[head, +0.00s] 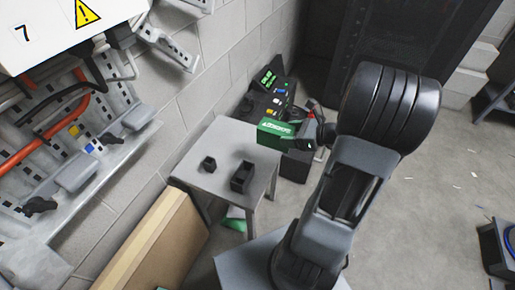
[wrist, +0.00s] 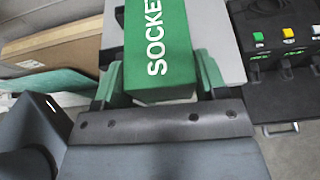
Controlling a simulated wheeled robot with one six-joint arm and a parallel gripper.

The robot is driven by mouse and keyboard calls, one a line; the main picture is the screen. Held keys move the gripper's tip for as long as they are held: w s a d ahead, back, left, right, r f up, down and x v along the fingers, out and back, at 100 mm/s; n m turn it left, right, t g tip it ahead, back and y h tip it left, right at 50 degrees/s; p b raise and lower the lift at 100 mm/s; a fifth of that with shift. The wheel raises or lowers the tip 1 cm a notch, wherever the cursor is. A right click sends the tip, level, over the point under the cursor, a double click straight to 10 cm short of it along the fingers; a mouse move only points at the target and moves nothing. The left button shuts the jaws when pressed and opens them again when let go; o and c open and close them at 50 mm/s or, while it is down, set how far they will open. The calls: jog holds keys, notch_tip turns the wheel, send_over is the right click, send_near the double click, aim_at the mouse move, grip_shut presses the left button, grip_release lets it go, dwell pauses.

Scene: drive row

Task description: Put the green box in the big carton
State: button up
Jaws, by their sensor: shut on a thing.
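The green box (head: 275,128) with white lettering is in my gripper (head: 298,136), near the far right corner of the small grey table in the head view. In the wrist view the green box (wrist: 160,45) sits between the two fingers of my gripper (wrist: 160,80), which is shut on it. Its far end runs out of that picture. The big carton (head: 158,240) stands low by the wall, left of the table and well apart from the box. Its inside cannot be made out. Brown carton-like surfaces (wrist: 55,45) show at the left of the wrist view.
The grey table (head: 212,150) bears a small dark cup (head: 208,163) and a dark open bin (head: 242,176). A control panel (head: 268,95) with lit buttons stands behind. A green item (head: 235,217) lies below the table. Open floor (head: 420,200) lies to the right.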

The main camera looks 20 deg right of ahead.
jog(key=shift+w+a+f+b, duration=0.35)
jog(key=shift+w+f+b, duration=0.55)
jog(key=shift+w+f, duration=1.3)
jog(key=shift+w+a+f+b, duration=0.35)
jog(key=shift+w+f+b, duration=0.5)
jog(key=shift+w+f, duration=1.3)
jog(key=shift+w+a+f+b, duration=0.35)
jog(key=shift+w+f+b, duration=0.55)
jog(key=shift+w+f, duration=1.3)
jog(key=shift+f, duration=0.2)
jog(key=o, duration=1)
jog(key=shift+o, duration=0.2)
jog(key=shift+r, duration=0.1)
